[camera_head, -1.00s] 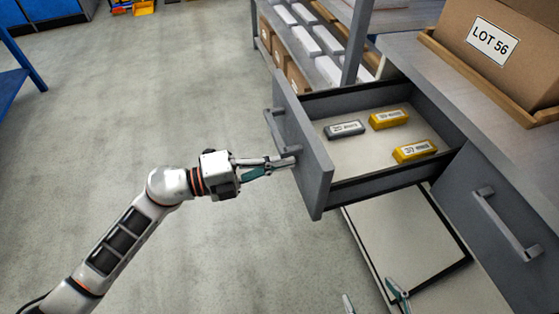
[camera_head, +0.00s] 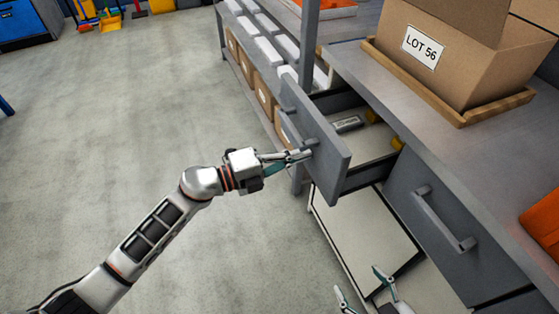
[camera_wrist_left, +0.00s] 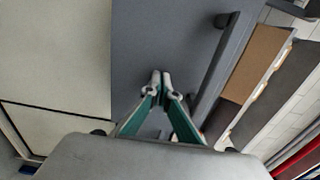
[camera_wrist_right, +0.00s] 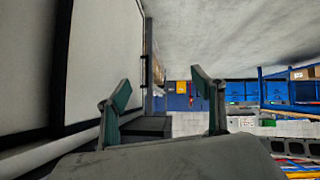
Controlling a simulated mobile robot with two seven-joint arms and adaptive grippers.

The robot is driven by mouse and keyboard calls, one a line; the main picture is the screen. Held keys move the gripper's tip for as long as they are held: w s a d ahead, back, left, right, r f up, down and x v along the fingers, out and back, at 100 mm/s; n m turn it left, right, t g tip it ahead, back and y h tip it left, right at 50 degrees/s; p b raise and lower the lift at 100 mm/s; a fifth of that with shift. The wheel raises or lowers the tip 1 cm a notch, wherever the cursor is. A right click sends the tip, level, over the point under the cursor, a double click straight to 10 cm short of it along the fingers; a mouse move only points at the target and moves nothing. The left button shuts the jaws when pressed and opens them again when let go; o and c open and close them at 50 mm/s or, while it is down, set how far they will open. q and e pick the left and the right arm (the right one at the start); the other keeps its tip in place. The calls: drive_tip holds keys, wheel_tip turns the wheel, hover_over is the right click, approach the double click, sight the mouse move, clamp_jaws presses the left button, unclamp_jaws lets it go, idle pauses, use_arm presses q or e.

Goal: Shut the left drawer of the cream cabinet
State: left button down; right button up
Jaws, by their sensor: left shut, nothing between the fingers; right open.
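The left drawer (camera_head: 329,153) has a grey front and stands partly out of the cabinet, whose lower panel (camera_head: 360,232) is cream. Its bar handle (camera_head: 290,130) also shows in the left wrist view (camera_wrist_left: 213,70). In the left wrist view the closed fingertips (camera_wrist_left: 160,76) are against or very near the grey front (camera_wrist_left: 165,40). My right gripper (camera_head: 358,279) is open and empty, low in front of the cabinet; its spread fingers show in the right wrist view (camera_wrist_right: 160,90).
A closed grey drawer (camera_head: 425,240) is to the right. A LOT 56 carton (camera_head: 430,75) sits on a wooden tray on the counter. The floor at left is clear.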

use_arm(q)
drive_tip(key=x, duration=0.9)
drive_tip(key=shift+f, duration=0.15)
drive_tip(key=b+x, duration=0.1)
drive_tip(key=x, duration=0.3)
drive_tip(key=shift+w+d, duration=0.2)
drive_tip(key=shift+d, duration=0.45)
drive_tip(key=shift+w+d, duration=0.1)
use_arm(e)
drive_tip(key=shift+a, duration=0.4)
